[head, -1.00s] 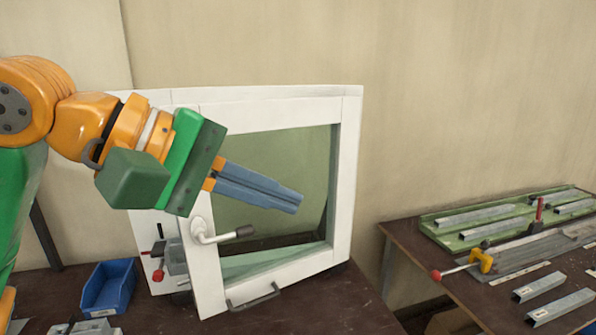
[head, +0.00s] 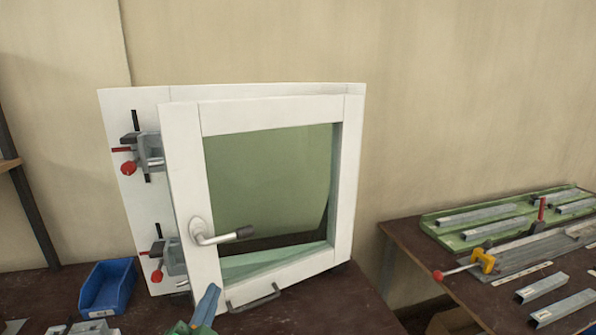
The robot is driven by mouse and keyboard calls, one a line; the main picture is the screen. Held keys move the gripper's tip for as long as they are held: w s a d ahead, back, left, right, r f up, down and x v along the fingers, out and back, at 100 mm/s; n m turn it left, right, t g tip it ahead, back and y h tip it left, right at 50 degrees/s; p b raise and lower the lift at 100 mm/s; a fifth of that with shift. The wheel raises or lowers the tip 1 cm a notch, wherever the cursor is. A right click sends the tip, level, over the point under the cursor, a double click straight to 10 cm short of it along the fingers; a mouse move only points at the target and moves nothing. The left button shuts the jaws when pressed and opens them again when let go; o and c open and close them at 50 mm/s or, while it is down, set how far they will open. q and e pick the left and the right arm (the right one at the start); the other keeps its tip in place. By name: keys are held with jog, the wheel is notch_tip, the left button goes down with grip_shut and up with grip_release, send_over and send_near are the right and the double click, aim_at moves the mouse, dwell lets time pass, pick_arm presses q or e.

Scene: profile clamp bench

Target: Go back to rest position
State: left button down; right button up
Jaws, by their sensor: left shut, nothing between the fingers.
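My left gripper (head: 207,304) shows only at the bottom edge of the head view. Its blue-grey fingers are together and empty, pointing up in front of the lower left of the white window frame. The rest of the left arm is out of view. My right gripper is not in view. The white-framed window (head: 182,205) stands upright on the dark bench, with a handle (head: 222,236) on its left side. The gripper overlaps the frame's lower edge in the picture; I cannot tell whether they touch.
Two clamps with red knobs, the upper (head: 150,152) and lower (head: 172,258), sit on the white panel. A blue bin (head: 108,288) stands at left. The right table holds a green tray (head: 447,240), metal profiles (head: 541,288) and a yellow-handled clamp (head: 483,262).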

pick_arm(q)
jog(key=s+f+n+g, duration=0.2)
jog(key=s+f+g, duration=0.1)
jog(key=s+f, duration=0.2)
jog(key=s+a+f+n+g, duration=0.1)
jog(key=s+f+n+g, duration=0.1)
jog(key=s+f, duration=0.3)
jog(key=s+f+n+g, duration=0.2)
jog(key=s+f+g, duration=0.3)
jog(key=f, duration=0.4)
jog(key=shift+s+a+f, duration=0.2)
jog(key=shift+a+f, duration=0.05)
jog(key=s+f+n+g, duration=0.2)
jog(key=s+f+g, duration=0.25)
jog(key=s, duration=0.45)
notch_tip(320, 180, down, 17)
jog(key=s, duration=0.3)
jog(key=s+a+f+g, duration=0.1)
jog(key=s+f+g, duration=0.1)
jog(key=s+f, duration=0.7)
jog(key=shift+s+a+f+m, duration=0.3)
jog(key=shift+s+m, duration=0.1)
jog(key=shift+s, duration=0.8)
